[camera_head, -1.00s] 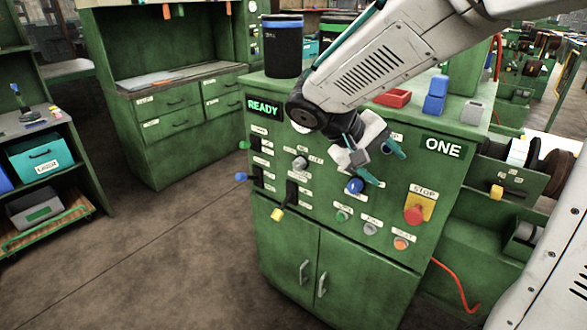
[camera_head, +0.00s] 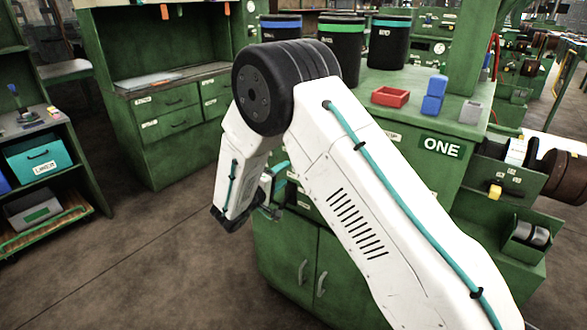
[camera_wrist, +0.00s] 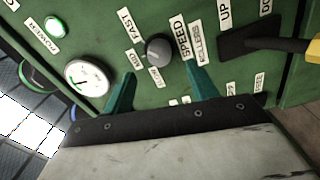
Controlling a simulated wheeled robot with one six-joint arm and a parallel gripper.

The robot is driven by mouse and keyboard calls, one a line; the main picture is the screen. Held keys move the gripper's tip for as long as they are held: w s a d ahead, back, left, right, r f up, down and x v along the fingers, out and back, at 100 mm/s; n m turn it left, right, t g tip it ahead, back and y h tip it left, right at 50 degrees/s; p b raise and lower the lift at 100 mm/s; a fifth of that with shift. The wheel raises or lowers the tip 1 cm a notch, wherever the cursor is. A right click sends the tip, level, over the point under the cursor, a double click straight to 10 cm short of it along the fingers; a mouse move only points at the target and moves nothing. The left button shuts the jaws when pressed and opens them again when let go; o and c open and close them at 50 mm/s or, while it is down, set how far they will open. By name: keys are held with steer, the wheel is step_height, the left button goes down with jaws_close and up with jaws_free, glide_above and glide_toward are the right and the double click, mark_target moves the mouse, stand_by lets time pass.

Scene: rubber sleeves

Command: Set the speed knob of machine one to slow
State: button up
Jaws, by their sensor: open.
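Machine one is a green cabinet; its ONE sign (camera_head: 442,147) shows in the head view, but my arm hides most of the control panel. In the wrist view a round grey knob (camera_wrist: 158,52) sits on the green panel beside a SPEED label (camera_wrist: 183,38). A FAST label (camera_wrist: 131,25) and smaller labels stand around it. I cannot tell which label the knob points at. My gripper (camera_wrist: 161,83) is open, its two teal fingers spread wide. The knob is ahead of the gap between them, and nothing is held.
In the wrist view a round gauge (camera_wrist: 87,78) and a green lamp (camera_wrist: 55,26) are left of the knob. A dark lever with a yellow end (camera_wrist: 313,50) is to the right.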

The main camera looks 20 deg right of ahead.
steer(key=x, duration=0.6)
steer(key=shift+d, duration=0.1)
steer(key=c, duration=1)
